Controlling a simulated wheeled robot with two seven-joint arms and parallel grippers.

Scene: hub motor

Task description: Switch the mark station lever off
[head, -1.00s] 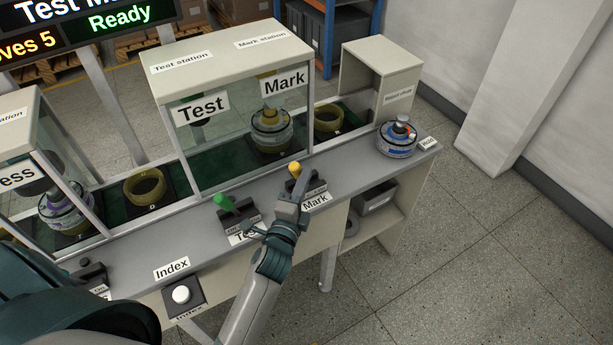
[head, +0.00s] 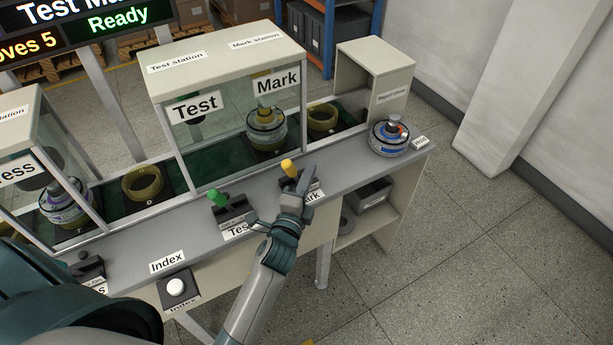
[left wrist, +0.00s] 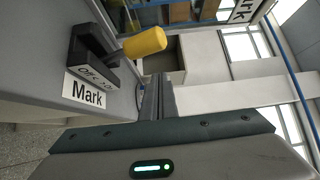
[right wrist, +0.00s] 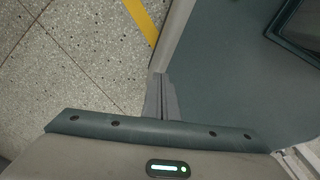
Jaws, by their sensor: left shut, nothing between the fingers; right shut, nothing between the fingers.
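The mark station lever has a yellow handle (head: 288,168) on a dark base at the counter's front edge, below the Mark window. In the left wrist view the yellow handle (left wrist: 145,42) is at the upper left, with its dark base and Mark label (left wrist: 88,92) beside it. The handle leans; its on/off text is not clearly readable. My left gripper (head: 309,171) is shut and empty, just right of the handle in the head view. Its fingers (left wrist: 157,98) show a gap to the handle. My right gripper (right wrist: 160,95) is shut and empty, away from the lever.
A green-handled Test lever (head: 217,197) stands left of the Mark lever. The white Index button (head: 175,287) is farther left. A motor (head: 389,137) sits on the counter's right end. Another motor (head: 266,130) is behind the Mark window. The floor on the right is clear.

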